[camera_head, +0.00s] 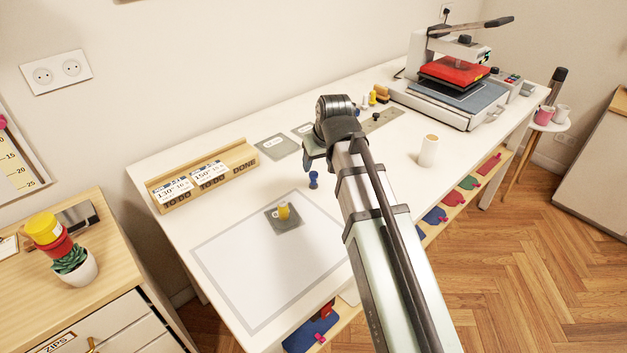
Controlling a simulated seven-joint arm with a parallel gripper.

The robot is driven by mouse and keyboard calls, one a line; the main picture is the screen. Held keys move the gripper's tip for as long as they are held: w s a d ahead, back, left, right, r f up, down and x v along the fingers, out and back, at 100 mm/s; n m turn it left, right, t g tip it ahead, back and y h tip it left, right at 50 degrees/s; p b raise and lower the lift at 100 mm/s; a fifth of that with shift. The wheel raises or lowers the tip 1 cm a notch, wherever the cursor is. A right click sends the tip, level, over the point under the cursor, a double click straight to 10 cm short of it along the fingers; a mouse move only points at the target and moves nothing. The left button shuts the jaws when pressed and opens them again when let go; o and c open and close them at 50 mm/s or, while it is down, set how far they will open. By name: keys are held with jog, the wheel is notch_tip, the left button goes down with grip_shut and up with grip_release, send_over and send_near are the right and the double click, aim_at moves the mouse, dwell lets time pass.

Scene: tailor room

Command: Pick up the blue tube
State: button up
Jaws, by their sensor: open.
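The blue tube (314,180) is a small dark-blue upright piece on the white table (240,195), right of the wooden card holder. My gripper (312,160) is above it, at the end of my arm, which comes in from the lower right. The fingers are small in the picture and partly hidden by my wrist. They look empty. I cannot tell the exact gap between the fingertips and the tube's top.
A grey pad with a yellow piece (284,211) lies in the outlined area. A wooden card holder (205,178) stands at the back left. A white cylinder (428,151) stands right of my arm. A heat press (455,80) is at the far right.

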aim_at(314, 174)
jog(key=shift+x, duration=3.95)
jog(key=shift+s+a, duration=0.2)
grip_shut()
jog(key=shift+r, duration=0.1)
